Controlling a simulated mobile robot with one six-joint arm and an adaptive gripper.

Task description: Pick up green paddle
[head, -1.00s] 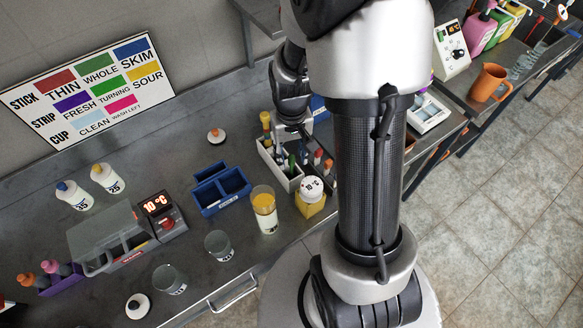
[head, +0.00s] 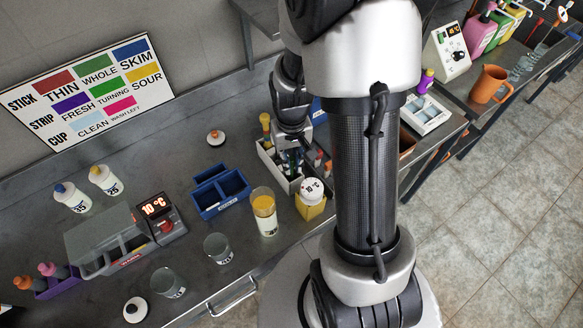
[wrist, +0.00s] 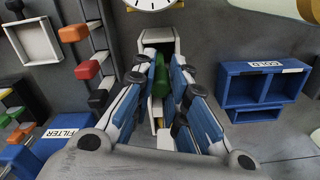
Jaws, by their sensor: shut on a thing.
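The green paddle (wrist: 160,83) shows in the wrist view as a green piece between my fingers. My gripper (wrist: 163,72) is shut on it, with one blue-and-white finger on each side. Its lower part is hidden by the fingers. In the head view my gripper (head: 291,158) reaches down into the narrow white holder (head: 283,187); the green paddle cannot be told apart there. The holder's end also shows beyond the fingers in the wrist view (wrist: 158,38).
A blue two-part bin (head: 221,205) stands left of the holder. A yellow cup of liquid (head: 264,215) and a yellow-and-white jar (head: 311,197) are close in front. A rack of coloured blocks (wrist: 90,55) lies left in the wrist view.

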